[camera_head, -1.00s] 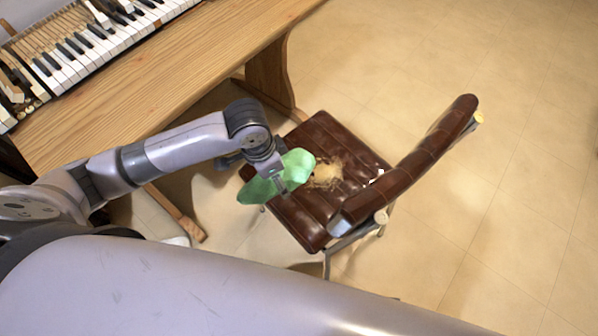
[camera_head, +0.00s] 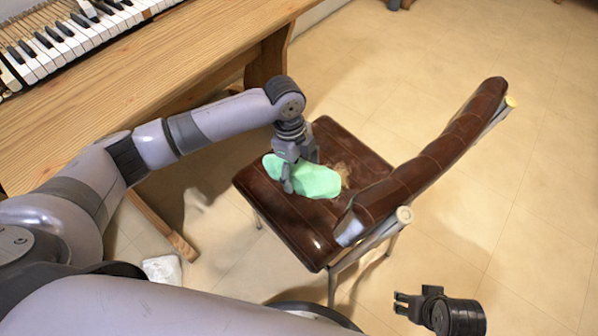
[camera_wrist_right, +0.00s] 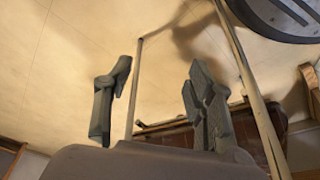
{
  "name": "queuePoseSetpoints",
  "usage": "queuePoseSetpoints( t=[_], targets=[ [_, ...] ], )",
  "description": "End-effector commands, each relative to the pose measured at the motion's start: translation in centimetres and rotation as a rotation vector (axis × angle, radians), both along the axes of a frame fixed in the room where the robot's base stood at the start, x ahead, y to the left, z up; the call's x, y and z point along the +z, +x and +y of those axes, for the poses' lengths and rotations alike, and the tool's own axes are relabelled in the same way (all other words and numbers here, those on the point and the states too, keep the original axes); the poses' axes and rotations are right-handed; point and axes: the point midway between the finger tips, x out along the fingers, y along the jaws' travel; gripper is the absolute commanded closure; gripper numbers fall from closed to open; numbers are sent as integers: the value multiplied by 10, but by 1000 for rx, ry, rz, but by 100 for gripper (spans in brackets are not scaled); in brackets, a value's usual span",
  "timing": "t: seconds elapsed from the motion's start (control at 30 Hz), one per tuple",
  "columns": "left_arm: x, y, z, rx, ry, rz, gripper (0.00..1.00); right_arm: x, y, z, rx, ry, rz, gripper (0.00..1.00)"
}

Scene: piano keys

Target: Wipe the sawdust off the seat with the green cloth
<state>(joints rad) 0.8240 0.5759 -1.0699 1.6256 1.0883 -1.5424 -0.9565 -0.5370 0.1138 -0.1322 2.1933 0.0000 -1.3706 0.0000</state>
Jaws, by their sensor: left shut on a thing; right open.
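The brown leather seat (camera_head: 290,222) belongs to a chair with a padded backrest, standing in front of the wooden piano. My left gripper (camera_head: 288,184) is shut on the green cloth (camera_head: 317,181), just over the middle of the seat; the cloth appears to lie on the leather. Tan sawdust (camera_head: 344,172) shows at the cloth's right edge; the cloth may hide more of it. My right gripper (camera_head: 400,303) is open and empty, low at the front right of the chair, apart from it. Its open fingers also show in the right wrist view (camera_wrist_right: 155,105).
The chair's backrest (camera_head: 440,150) rises to the right of the seat. The piano's wooden ledge (camera_head: 120,95) and keys (camera_head: 60,48) are at upper left. A whitish object (camera_head: 162,268) lies on the floor at lower left. The tiled floor (camera_head: 530,210) at right is clear.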

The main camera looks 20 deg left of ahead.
Motion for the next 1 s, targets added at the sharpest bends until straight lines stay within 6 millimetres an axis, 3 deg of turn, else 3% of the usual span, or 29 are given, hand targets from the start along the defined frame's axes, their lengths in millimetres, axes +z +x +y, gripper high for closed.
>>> queuePoseSetpoints(
  t=[0.57, 1.0],
  targets=[
    [-22, 0, 0, 2, 1, -1, 47, 58, -14, -3, -4, 3, -43, 50],
    [-35, 0, 0, 3, 1, -1, 47, 61, 40, 13, 16, 54, -287, 50]
  ],
)
